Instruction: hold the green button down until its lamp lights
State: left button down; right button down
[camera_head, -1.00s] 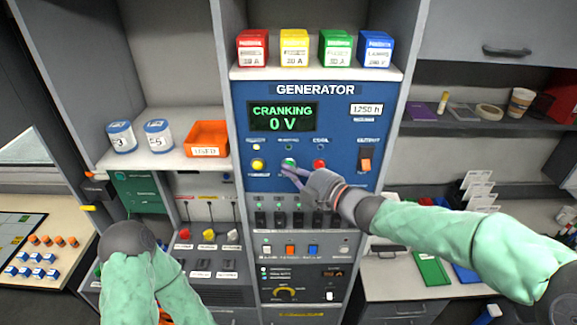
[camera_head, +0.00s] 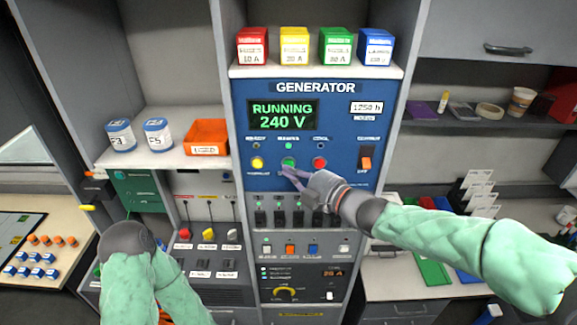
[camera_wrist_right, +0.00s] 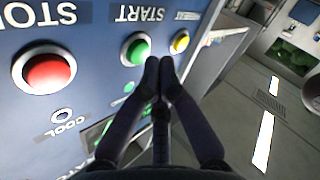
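The green button (camera_head: 288,162) is in the middle of the row on the blue generator panel (camera_head: 340,140). The small lamp (camera_head: 289,146) above it glows green. The display (camera_head: 283,114) reads "RUNNING 240 V". My right gripper (camera_head: 287,171) is at the button's lower edge, its fingers together and empty.
A yellow button (camera_head: 257,163) and a red button (camera_head: 320,163) flank the green one. An orange switch (camera_head: 365,163) is at the right. Breaker levers (camera_head: 279,219) stand below the gripper. Coloured boxes (camera_head: 295,48) stand on the ledge above the panel.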

jog(key=shift+s, duration=0.2)
jog(key=s+b, duration=0.1)
jog(key=s, duration=0.4)
jog(key=shift+b, duration=0.35)
